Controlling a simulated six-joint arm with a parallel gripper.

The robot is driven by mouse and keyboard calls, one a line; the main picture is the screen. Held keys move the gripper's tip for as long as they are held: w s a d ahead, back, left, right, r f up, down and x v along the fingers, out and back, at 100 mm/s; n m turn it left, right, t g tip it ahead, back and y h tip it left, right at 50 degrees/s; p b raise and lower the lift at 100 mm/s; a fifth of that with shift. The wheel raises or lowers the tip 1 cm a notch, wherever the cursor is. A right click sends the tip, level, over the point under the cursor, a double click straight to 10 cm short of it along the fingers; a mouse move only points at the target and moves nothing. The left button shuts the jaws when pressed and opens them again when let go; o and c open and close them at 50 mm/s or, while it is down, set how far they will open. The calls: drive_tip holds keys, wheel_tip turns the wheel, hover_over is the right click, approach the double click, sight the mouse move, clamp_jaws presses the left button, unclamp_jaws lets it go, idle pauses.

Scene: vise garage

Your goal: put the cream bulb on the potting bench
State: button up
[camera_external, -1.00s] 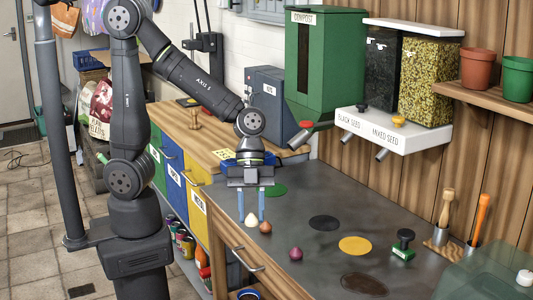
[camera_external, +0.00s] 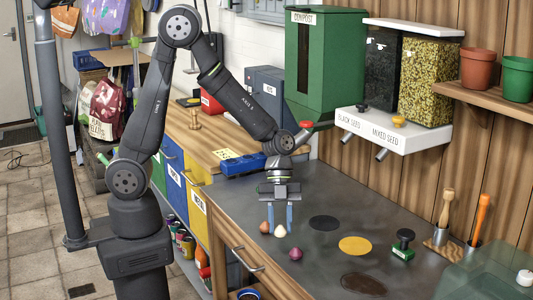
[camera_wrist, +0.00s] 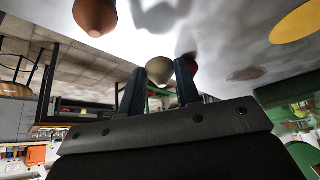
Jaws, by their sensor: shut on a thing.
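The cream bulb (camera_external: 280,231) is small and pale. It is held between the two blue fingertips of my gripper (camera_external: 279,223), with its pointed end up. In the wrist view the cream bulb (camera_wrist: 159,70) also sits between the fingers (camera_wrist: 160,88), which are shut on it. It is over the near left part of the grey bench top (camera_external: 330,185); whether it touches the surface I cannot tell. The brown bulb (camera_external: 265,227) is just left of it, and the purple bulb (camera_external: 296,254) is in front of it to the right.
Flat black (camera_external: 324,223), yellow (camera_external: 355,245) and brown (camera_external: 364,284) discs mark the bench top. A green-based stamp (camera_external: 403,246) stands to the right. The green compost hopper (camera_external: 322,70) and seed dispensers (camera_external: 402,125) hang behind. The bench's middle is mostly clear.

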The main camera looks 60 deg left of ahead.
drive_tip(key=shift+f, duration=1.2)
drive_tip(key=shift+f, duration=0.1)
drive_tip(key=o, duration=0.9)
drive_tip(key=shift+o, duration=0.2)
drive_tip(key=shift+w+a+r, duration=0.1)
drive_tip(key=shift+r, duration=0.3)
drive_tip(key=v, duration=1.1)
drive_tip(key=shift+r, duration=0.15)
drive_tip(key=shift+a, duration=0.1)
